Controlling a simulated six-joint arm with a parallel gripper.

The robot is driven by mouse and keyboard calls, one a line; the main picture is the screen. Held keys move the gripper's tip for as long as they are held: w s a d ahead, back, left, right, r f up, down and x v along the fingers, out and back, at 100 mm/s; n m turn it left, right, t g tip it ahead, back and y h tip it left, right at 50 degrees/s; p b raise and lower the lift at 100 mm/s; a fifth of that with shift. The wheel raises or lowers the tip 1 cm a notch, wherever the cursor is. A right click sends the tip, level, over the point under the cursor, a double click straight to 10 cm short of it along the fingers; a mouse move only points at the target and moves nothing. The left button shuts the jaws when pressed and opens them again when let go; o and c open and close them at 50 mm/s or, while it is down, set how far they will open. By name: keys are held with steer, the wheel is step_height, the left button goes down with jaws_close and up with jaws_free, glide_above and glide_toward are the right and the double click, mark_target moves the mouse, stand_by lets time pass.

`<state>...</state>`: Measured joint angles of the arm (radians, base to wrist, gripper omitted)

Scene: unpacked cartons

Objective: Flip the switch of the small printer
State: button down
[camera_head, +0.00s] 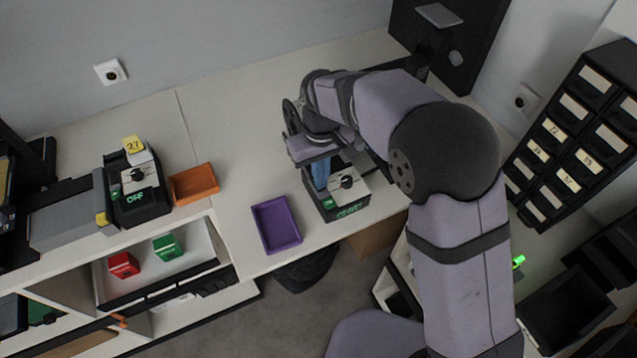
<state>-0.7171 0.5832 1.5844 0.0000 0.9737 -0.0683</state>
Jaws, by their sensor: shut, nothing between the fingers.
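A small black box-like device with a light grey top (345,203), a dark round knob and green lettering on its front stands near the table's front edge. Another black device (138,190) at the left has a similar knob, a green "OFF" and a yellow "27" label. I cannot tell for sure which one is the small printer. My gripper (320,175) points down at the left part of the right-hand device, left of its knob. Its blue fingers are shut with nothing between them. Whether they touch the device is unclear, and they hide part of its top.
A purple tray (257,226) lies left of the right-hand device, and an orange tray (194,199) beside the left one. The white table (225,120) is clear behind them. Black drawer racks (580,130) stand at the right. Red and green boxes sit in a shelf below.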

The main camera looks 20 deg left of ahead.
steer(key=shift+f+b, duration=0.3)
steer(key=shift+f, duration=0.3)
stand_by(0.3)
steer(key=shift+r, duration=0.1)
step_height(320, 180, up, 7)
steer(key=p, duration=0.6)
stand_by(0.3)
stand_by(0.4)
steer(key=s+d+m, duration=0.3)
steer(key=d, duration=0.9)
steer(key=s+d+m, duration=0.3)
steer(key=d, duration=0.9)
steer(key=s+d+m, duration=0.3)
steer(key=s+d, duration=0.3)
steer(key=s, duration=0.1)
steer(key=shift+d+f+b, duration=0.25)
steer(key=shift+f+b, duration=0.2)
